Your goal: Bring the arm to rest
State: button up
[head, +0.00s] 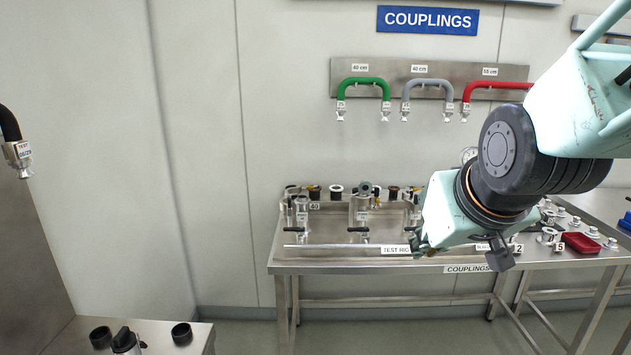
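My arm reaches in from the right, in front of the coupling table (345,266). My gripper (420,243) is at the low left end of the arm, in front of the table's right half. It is small, seen from the side and partly covered by my own wrist. I cannot tell whether its fingers are open or shut, or whether they touch anything. A thin, pale horizontal bar (335,246) runs along the table's front and ends close to the gripper.
Metal fittings (362,207) stand on the table, with a red tray (580,243) at the right. Green (363,82), grey (427,83) and red (495,85) hoses hang on the wall below the COUPLINGS sign (427,20). A steel bench (165,335) stands lower left.

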jog(key=s+r+m+g, duration=0.1)
jog(key=s+g, duration=0.3)
jog(key=s, duration=2.4)
jog(key=shift+r, duration=0.1)
jog(key=shift+c, duration=0.9)
